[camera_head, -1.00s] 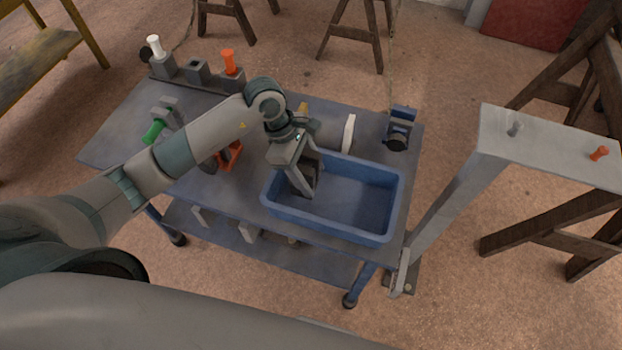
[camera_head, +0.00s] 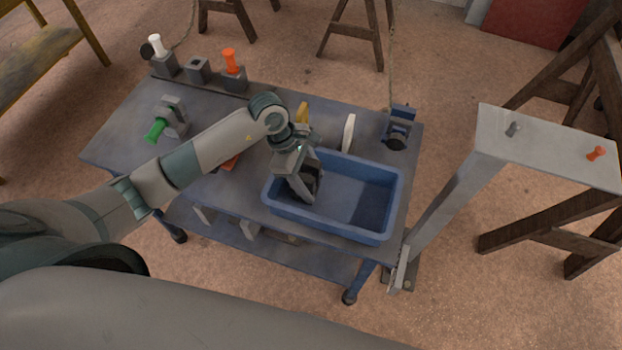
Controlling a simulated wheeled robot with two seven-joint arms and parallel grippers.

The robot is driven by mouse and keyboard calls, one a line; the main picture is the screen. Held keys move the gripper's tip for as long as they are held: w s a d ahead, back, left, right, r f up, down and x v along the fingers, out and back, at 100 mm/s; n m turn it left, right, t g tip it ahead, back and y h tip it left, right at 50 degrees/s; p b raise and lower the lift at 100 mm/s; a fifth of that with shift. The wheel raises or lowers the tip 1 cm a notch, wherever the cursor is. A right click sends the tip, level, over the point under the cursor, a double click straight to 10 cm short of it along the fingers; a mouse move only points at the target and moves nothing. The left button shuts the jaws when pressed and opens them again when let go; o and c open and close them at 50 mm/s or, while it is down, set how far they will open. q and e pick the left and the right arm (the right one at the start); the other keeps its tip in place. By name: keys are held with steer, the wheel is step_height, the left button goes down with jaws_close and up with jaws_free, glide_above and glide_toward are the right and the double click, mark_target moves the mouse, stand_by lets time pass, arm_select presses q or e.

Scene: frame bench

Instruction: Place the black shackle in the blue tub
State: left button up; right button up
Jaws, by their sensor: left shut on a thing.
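The blue tub (camera_head: 330,222) stands on the right part of the grey-blue cart top. My left gripper (camera_head: 304,196) reaches down into the left end of the tub. It is shut on a dark thing, the black shackle (camera_head: 311,184), which shows only in part beside the fingers. The gripper hides the rest of the shackle, and I cannot tell if it touches the tub floor. The right side of the tub is empty. My right gripper is not in view.
On the cart top (camera_head: 118,128) are a green-handled clamp (camera_head: 157,130), a red-orange item (camera_head: 230,162) partly behind my arm, a yellow piece (camera_head: 302,112), a white upright piece (camera_head: 349,131) and a blue-black device (camera_head: 398,131). A grey metal frame (camera_head: 545,150) stands at right.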

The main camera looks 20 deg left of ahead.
arm_select(q)
steer(key=shift+f, duration=0.1)
steer(key=o, duration=1.5)
steer(key=shift+r, duration=0.25)
steer(key=shift+a+r, duration=0.25)
steer(key=shift+r, duration=0.1)
steer(key=b+v, duration=0.3)
steer(key=v, duration=0.8)
steer(key=shift+b, duration=0.3)
steer(key=shift+d, duration=0.1)
